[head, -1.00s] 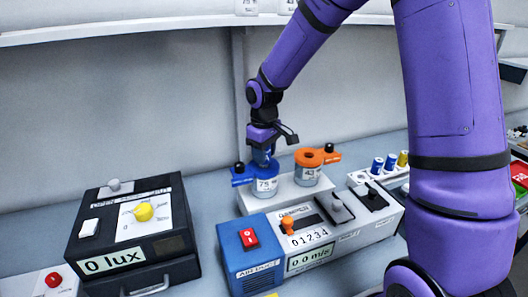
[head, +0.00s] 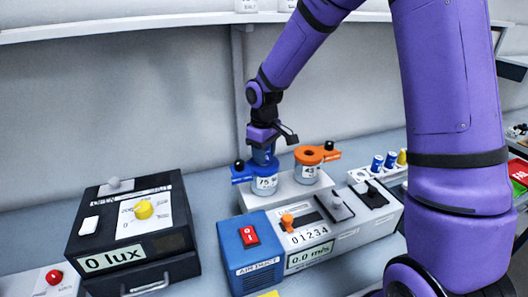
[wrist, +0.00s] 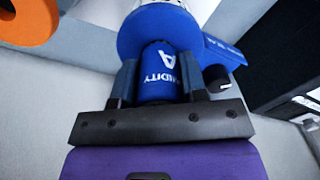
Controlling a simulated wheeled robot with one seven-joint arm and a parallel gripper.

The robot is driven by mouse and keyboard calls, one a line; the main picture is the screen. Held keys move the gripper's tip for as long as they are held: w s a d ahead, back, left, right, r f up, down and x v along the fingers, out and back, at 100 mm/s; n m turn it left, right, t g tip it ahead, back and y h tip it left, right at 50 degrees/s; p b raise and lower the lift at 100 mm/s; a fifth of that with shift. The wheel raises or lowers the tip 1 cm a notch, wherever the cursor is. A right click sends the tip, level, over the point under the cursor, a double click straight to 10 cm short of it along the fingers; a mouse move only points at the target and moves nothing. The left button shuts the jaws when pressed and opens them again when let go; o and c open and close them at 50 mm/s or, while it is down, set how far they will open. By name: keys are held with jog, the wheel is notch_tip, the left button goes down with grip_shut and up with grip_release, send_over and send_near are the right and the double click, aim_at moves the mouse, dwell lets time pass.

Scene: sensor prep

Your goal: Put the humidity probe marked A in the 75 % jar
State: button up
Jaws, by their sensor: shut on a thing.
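The blue humidity probe marked A (wrist: 158,72) is between the fingers of my gripper (wrist: 158,85) in the wrist view. My gripper is shut on it, and it also shows in the head view (head: 263,150). The probe stands at the mouth of the 75 jar (head: 265,184), which has a blue lid with a side arm and black knob (head: 239,165). In the wrist view the probe's far end meets the blue lid (wrist: 160,28). How deep the probe sits in the jar is hidden.
A jar with an orange lid (head: 309,156) stands close to the right on the same white block (head: 284,196). In front are the air duct box (head: 250,252) and a grey instrument. A lux box (head: 130,235) stands at left. Several small cylinders (head: 378,162) stand at right.

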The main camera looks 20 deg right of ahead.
jog(key=shift+f, duration=0.25)
dwell(0.3)
jog(key=o, duration=1.3)
jog(key=shift+r, duration=3.95)
jog(key=shift+r, duration=0.1)
